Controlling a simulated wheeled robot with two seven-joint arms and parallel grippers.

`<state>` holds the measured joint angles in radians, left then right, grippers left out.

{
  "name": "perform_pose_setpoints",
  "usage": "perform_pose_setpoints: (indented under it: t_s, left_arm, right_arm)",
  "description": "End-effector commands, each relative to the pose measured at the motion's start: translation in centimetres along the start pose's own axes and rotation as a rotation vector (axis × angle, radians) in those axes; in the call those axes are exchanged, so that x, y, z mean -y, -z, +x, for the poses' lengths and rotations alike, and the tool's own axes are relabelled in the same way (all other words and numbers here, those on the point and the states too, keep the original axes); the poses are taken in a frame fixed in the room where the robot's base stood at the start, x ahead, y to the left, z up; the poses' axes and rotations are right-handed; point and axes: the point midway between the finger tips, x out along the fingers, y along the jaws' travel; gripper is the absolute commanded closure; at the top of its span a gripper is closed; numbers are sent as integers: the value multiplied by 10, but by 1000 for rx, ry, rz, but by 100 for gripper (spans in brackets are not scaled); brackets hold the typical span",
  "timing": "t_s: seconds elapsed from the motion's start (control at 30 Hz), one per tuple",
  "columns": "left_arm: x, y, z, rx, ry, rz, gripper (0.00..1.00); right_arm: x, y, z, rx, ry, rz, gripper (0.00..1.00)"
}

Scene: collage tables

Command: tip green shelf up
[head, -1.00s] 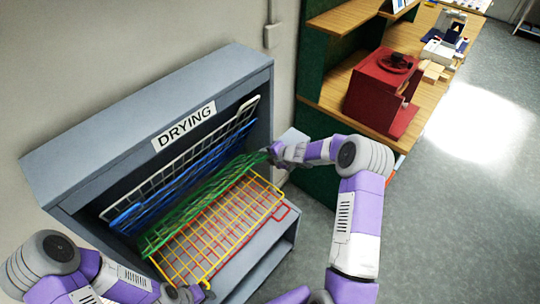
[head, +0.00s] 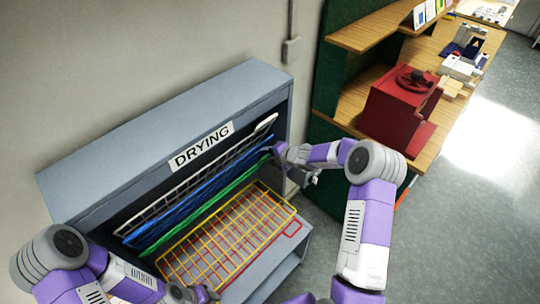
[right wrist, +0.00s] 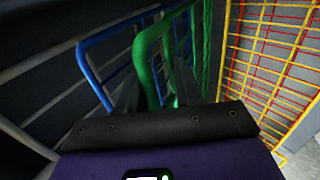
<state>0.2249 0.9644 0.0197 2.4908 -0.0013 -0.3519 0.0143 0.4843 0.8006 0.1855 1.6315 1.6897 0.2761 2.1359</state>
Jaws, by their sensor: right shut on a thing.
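The green wire shelf (head: 203,208) is in the grey drying rack, tipped up steeply close to the blue shelf (head: 195,190). In the right wrist view the green shelf (right wrist: 147,62) rises just past the gripper's dark edge. My right gripper (head: 281,153) is shut on the green shelf at its right end; the fingertips are mostly hidden. My left gripper (head: 203,294) is low in the head view by the near left end of the yellow shelf (head: 228,240); its jaws are too small to read.
A white shelf (head: 150,207) stands tipped up behind the blue one. A red shelf (head: 292,229) lies under the yellow one. The grey rack (head: 150,130) has a DRYING sign. A wooden bench with a red press (head: 395,110) stands to the right. Grey floor is clear at right.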

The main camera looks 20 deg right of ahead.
Motion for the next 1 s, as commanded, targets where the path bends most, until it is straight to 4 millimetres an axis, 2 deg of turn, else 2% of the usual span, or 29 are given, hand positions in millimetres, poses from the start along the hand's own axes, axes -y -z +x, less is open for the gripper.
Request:
perform_pose_setpoints:
  t_s: [0.03,0.3,0.43,0.8,1.0]
  left_arm:
    - [0,0,0,0,0,0,57]
    - [0,0,0,0,0,0,57]
    - [0,0,0,0,0,0,57]
    - [0,0,0,0,0,0,57]
    - [0,0,-1,0,0,0,57]
  right_arm:
    - [1,4,3,-10,0,-2,62]
    - [2,3,2,-6,2,0,62]
    - [1,2,-5,-4,2,0,62]
    - [0,2,-59,-4,1,-2,62]
    - [1,4,-72,-8,2,-2,62]
